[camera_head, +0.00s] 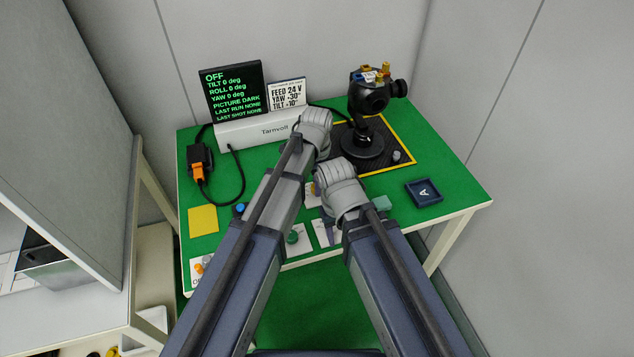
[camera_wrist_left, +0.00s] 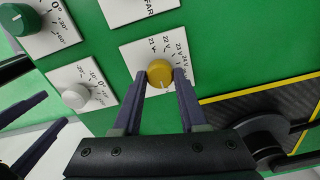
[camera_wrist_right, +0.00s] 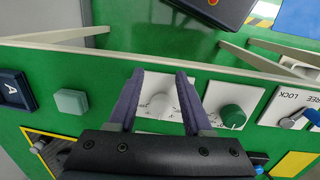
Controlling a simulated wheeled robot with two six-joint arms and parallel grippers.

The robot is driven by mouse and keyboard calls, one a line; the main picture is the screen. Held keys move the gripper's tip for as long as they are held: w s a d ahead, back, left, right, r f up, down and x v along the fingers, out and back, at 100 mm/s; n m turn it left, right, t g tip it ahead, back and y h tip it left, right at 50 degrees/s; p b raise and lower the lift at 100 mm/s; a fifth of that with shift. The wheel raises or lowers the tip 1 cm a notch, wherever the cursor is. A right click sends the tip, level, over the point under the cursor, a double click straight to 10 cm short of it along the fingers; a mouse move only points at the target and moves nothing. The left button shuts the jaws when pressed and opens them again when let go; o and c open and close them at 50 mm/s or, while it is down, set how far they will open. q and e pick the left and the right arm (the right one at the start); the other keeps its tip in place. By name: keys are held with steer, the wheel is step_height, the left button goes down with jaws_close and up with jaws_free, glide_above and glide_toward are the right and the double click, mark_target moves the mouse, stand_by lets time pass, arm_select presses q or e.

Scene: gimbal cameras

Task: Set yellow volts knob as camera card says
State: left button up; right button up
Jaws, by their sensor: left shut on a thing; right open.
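The yellow volts knob (camera_wrist_left: 160,72) sits on a white plate (camera_wrist_left: 133,55) with volt marks including 21 V to 24 V. My left gripper (camera_wrist_left: 159,80) is shut on it, one finger at each side. Its setting is too small to read surely. The camera card (camera_head: 288,95) stands at the back and reads FEED 24 V, YAW +30, TILT +10. In the right wrist view, my right gripper (camera_wrist_right: 159,80) is open, its fingers either side of a white knob (camera_wrist_right: 160,105).
A screen (camera_head: 234,92) reads OFF, with tilt, roll and yaw 0 deg. The gimbal camera (camera_head: 370,95) stands on a black mat, back right. A green knob (camera_wrist_right: 232,116) and a lever switch (camera_wrist_right: 296,118) are near the right gripper. A tray marked A (camera_head: 424,192) lies right.

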arm_select(q)
jaws_close()
steer(key=shift+n, duration=0.3)
steer(key=n, duration=0.2)
steer(key=shift+n, duration=0.4)
steer(key=n, duration=0.5)
steer(key=shift+n, duration=0.3)
steer(key=n, duration=0.4)
steer(key=shift+n, duration=2.3)
